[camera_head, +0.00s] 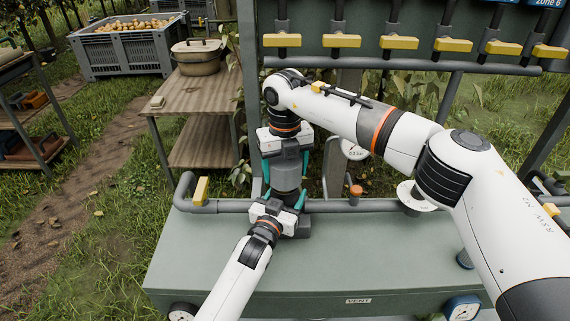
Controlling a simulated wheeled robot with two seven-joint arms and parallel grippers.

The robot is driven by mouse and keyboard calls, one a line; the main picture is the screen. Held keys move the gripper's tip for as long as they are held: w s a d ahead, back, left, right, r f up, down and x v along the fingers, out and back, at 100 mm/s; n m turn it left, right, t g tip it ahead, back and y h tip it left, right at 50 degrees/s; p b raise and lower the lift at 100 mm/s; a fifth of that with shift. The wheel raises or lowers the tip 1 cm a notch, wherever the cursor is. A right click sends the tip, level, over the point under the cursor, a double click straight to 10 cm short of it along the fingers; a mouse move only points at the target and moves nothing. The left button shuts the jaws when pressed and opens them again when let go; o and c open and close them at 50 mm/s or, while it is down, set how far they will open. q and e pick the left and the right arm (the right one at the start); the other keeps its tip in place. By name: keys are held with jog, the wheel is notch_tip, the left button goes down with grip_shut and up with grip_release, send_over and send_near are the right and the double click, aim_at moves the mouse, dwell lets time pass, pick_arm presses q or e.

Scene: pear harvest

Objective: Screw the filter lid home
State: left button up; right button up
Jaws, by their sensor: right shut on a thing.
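The filter (288,180) stands upright as a grey cylinder on the pipe along the green bench. My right gripper (286,166) points down over its top, teal fingers on either side. It is shut on the filter lid (287,158), which is mostly hidden by the gripper. I cannot see whether a gap is left under the lid. My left gripper (283,203) reaches up from the front at the filter's lower part, with teal fingers beside it. Whether its jaws press on the filter is not clear.
The green bench (220,262) carries a pipe with a yellow-handled valve (200,190), a pressure gauge (354,150) and an orange cap (356,190). Several yellow valve handles line the panel above.

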jog(key=shift+f, duration=0.3)
jog(key=shift+f, duration=0.85)
jog(key=shift+f, duration=0.6)
pick_arm(q)
grip_shut()
pick_arm(e)
jog(key=m, duration=0.4)
jog(key=shift+a+m, duration=0.1)
jog(key=shift+m, duration=0.3)
jog(key=m, duration=1.2)
jog(key=shift+w, duration=0.1)
